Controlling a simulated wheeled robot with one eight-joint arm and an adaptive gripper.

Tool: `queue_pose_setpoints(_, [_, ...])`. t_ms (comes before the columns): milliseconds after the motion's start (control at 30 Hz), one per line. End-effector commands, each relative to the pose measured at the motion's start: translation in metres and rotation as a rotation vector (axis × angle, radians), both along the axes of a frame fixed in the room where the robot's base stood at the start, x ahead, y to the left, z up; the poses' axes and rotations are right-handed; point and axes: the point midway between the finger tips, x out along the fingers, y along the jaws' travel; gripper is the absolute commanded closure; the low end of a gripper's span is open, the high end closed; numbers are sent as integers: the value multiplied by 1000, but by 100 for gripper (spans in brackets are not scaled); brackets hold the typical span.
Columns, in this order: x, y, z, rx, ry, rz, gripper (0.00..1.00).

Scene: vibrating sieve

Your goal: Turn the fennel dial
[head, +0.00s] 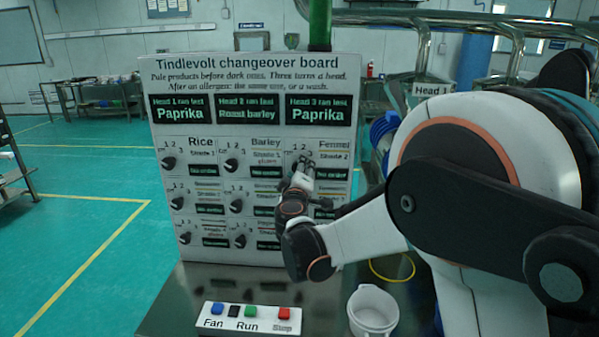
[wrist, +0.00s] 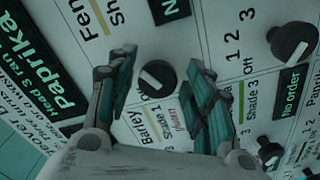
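The fennel dial (wrist: 155,77) is a round black knob with a pale pointer line. It sits on the white changeover board (head: 180,68), in the top row at the right, beside the Fennel label (head: 335,145). My gripper (wrist: 160,72) is open, with one finger on each side of this dial. A gap shows on the right finger's side; the left finger is close, and I cannot tell if it touches. In the head view my gripper (head: 303,168) is at the board and largely covers the dial. The dial's number marks are hidden in the wrist view.
Other black dials surround it, including the barley dial (head: 231,164), the rice dial (head: 168,162) and a lower-row dial (wrist: 290,42). A push-button box (head: 245,318) and a white cup (head: 372,310) stand on the dark table in front of the board.

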Motion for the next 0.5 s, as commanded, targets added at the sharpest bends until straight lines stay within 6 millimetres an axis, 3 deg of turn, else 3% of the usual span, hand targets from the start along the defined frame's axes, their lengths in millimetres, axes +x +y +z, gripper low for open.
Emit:
queue_pose_setpoints(333, [-1,1,1,-2,0,1,47])
queue_pose_setpoints(500, [-18,2,1,-3,0,2,47])
